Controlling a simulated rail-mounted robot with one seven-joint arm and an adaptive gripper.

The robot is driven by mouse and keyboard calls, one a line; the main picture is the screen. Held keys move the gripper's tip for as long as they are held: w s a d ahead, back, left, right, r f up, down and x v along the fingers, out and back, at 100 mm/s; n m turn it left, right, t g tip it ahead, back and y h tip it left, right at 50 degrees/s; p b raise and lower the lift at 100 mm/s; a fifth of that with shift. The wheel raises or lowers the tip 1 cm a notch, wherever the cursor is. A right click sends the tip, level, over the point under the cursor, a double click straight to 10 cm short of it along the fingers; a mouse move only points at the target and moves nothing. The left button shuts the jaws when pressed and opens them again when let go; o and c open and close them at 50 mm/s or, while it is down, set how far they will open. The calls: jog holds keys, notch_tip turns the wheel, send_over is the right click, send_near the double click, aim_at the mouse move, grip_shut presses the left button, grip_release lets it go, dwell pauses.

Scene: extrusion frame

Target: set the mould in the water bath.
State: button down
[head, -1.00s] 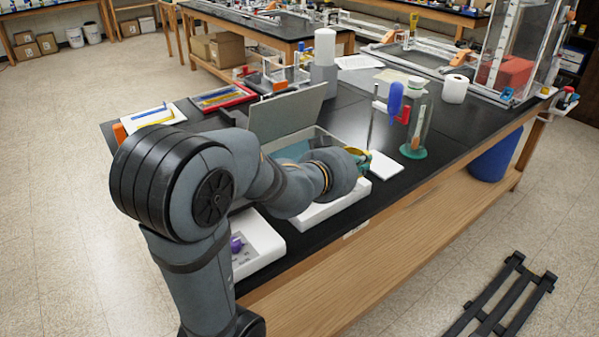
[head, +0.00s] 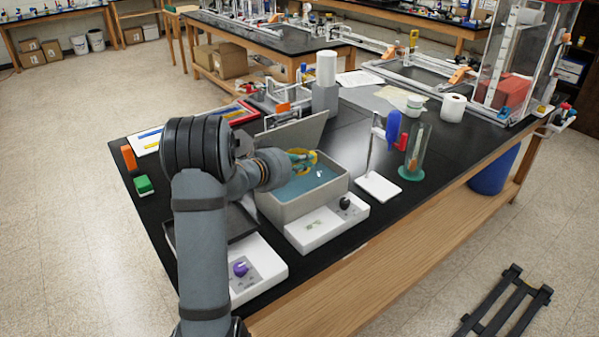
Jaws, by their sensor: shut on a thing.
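The water bath (head: 312,206) is a grey open tub of blue water on a white base with a black knob. Its grey lid (head: 292,138) stands raised at the back. My gripper (head: 305,161) is over the water, toward the back left of the tub. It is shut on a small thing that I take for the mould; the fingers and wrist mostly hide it. Yellow and teal parts show at the gripper end, too small to tell apart. I cannot tell whether the held thing touches the water.
A hotplate-like unit (head: 262,272) with a purple knob stands left of the bath, partly behind my arm. A stand with a white base (head: 378,187) and a glass cylinder (head: 416,150) are to the right. A green block (head: 144,185) lies at the left edge.

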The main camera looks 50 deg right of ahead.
aim_at(301, 173)
jog(key=shift+w+d+r+p, duration=0.1)
jog(key=shift+w+d+p, duration=0.05)
jog(key=shift+w, duration=0.3)
jog(key=shift+w+d+p, duration=0.1)
jog(key=shift+w+p, duration=0.05)
jog(key=shift+w, duration=0.25)
notch_tip(301, 173, down, 6)
jog(key=shift+s+r, duration=0.1)
jog(key=shift+s, duration=0.05)
jog(key=shift+w+f+p, duration=0.25)
jog(key=shift+f+p, duration=0.3)
jog(key=shift+f, duration=0.15)
jog(key=shift+f+b, duration=0.4)
jog(key=shift+b, duration=0.05)
jog(key=shift+f+b, duration=0.25)
jog(key=shift+b, duration=0.1)
jog(key=c, duration=2)
grip_release()
